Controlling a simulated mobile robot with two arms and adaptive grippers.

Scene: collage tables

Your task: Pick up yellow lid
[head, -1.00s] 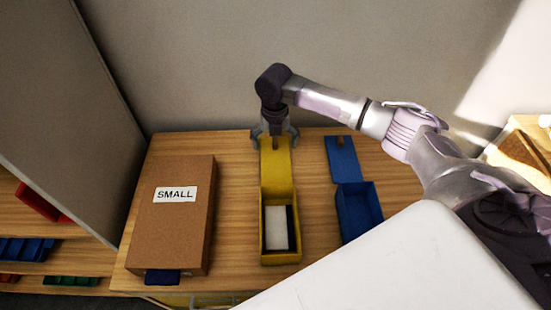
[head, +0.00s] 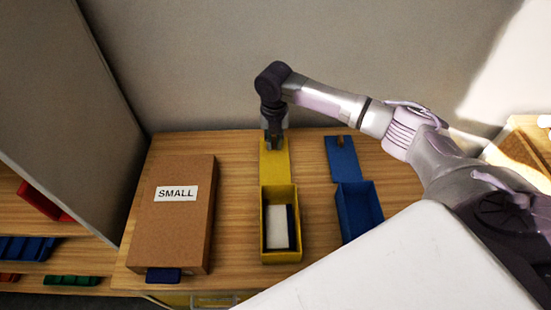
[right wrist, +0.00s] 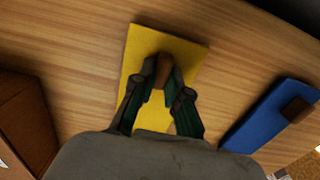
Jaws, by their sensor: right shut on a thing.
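The yellow lid (head: 275,165) lies flat on the wooden table behind the yellow box (head: 281,255). It also shows in the right wrist view (right wrist: 190,50), with a brown knob (right wrist: 163,70) on top. My right gripper (head: 274,143) is over the far part of the lid, pointing down. In the right wrist view its fingers (right wrist: 161,92) are closed around the knob. The lid appears to rest on the table. My left gripper is not in view.
The open yellow box holds a white and dark item (head: 279,228). A blue lid (head: 342,158) and an open blue box (head: 358,210) stand to the right. A brown box labelled SMALL (head: 170,230) is at the left. A grey wall rises behind the table (head: 232,215).

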